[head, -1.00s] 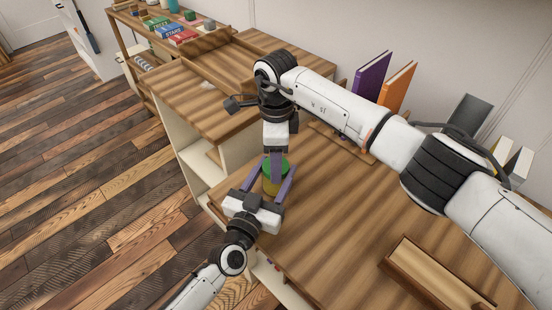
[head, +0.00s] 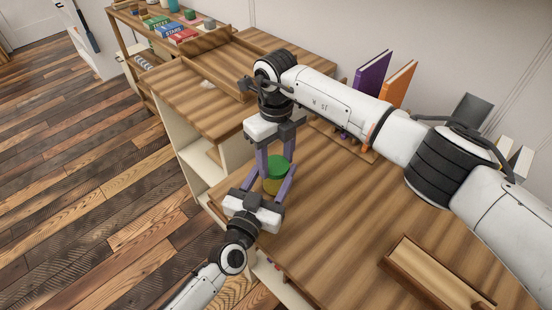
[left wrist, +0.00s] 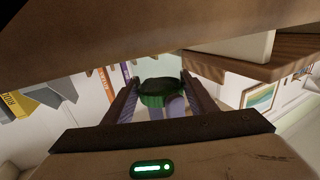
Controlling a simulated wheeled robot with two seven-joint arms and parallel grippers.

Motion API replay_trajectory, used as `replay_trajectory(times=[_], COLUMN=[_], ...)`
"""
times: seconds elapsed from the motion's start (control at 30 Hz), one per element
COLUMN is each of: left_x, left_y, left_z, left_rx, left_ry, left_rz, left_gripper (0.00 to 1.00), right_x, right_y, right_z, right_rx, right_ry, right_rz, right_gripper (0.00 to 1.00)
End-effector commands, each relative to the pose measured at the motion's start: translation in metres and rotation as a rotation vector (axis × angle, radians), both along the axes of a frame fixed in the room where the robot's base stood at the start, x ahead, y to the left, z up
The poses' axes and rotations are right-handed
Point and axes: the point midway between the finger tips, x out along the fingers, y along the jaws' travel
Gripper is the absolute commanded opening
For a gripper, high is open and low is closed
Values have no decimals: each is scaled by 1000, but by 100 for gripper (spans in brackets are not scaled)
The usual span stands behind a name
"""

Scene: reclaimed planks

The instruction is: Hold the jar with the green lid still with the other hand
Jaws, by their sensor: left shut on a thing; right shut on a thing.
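The jar (head: 272,186), with a yellowish body, stands upright near the left edge of the wooden desk top. Its green lid (head: 278,167) is on top, and it also shows in the left wrist view (left wrist: 160,88). My left gripper (head: 273,180) reaches in from below with its purple fingers on either side of the jar, shut on it. My right gripper (head: 277,163) points down from above, its fingers shut on the green lid. The fingers and palm hide part of the jar.
A purple book (head: 371,78) and an orange book (head: 397,86) stand at the back. A wooden tray (head: 437,275) lies at the front right. Another shelf with small boxes (head: 183,36) stands at the far left. The middle of the desk is clear.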

Motion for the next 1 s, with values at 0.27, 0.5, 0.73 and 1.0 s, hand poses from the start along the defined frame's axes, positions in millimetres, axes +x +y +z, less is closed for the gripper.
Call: replay_trajectory(times=[0.27,0.5,0.73,1.0], left_x=[0,0,0,0], left_y=[0,0,-1,0], left_z=[0,0,-1,-1], left_rx=[0,0,0,0], left_ry=[1,1,1,1], left_rz=[0,-1,-2,-1], left_gripper=[0,0,0,0], right_x=[-1,0,1,0], right_y=[1,1,1,0], right_z=[0,1,25,46], right_rx=[2,2,3,1], right_ry=[1,0,-4,0], right_rz=[4,4,6,4], right_gripper=[68,68,68,68])
